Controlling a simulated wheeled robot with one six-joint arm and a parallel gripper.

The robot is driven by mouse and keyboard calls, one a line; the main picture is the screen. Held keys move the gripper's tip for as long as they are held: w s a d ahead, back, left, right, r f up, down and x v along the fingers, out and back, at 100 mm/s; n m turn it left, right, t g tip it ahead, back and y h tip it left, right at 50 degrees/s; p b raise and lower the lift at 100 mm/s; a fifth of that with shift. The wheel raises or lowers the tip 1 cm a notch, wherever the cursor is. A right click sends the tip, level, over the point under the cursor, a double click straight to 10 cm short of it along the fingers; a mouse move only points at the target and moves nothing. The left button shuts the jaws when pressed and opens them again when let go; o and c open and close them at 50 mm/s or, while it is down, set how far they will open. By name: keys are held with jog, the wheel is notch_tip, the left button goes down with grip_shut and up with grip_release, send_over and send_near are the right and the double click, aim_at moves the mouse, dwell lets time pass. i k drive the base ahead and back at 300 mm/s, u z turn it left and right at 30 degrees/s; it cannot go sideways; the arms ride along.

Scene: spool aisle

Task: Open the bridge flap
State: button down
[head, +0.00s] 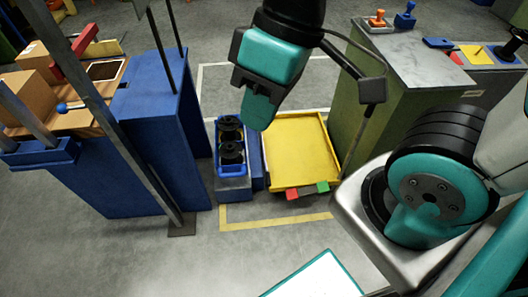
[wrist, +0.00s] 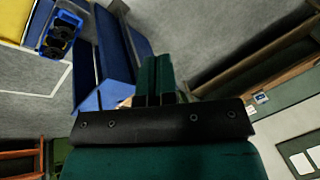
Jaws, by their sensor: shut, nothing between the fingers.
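I cannot pick out the bridge flap with certainty in either view. My gripper (head: 258,112) hangs in the upper middle of the head view, teal fingers together and empty, pointing down. It is in front of the gap between a tall blue counter (head: 155,150) on the left and a green cabinet (head: 392,120) on the right. In the wrist view the closed fingers (wrist: 154,82) point toward blue upright panels (wrist: 112,55), apart from them as far as I can tell. The fingers hide part of what lies beyond.
A blue tray (head: 234,171) with black spools and a yellow tray (head: 293,155) sit low in the gap. A slanted grey post (head: 125,140) stands before the counter on a floor plate. Cardboard boxes (head: 30,100) lie at left. The foreground floor (head: 130,260) is clear.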

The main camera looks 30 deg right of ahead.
aim_at(267, 174)
jog(key=z, duration=0.4)
jog(key=k, duration=0.45)
jog(key=z, duration=0.7)
jog(key=i, duration=0.9)
jog(key=u, duration=0.85)
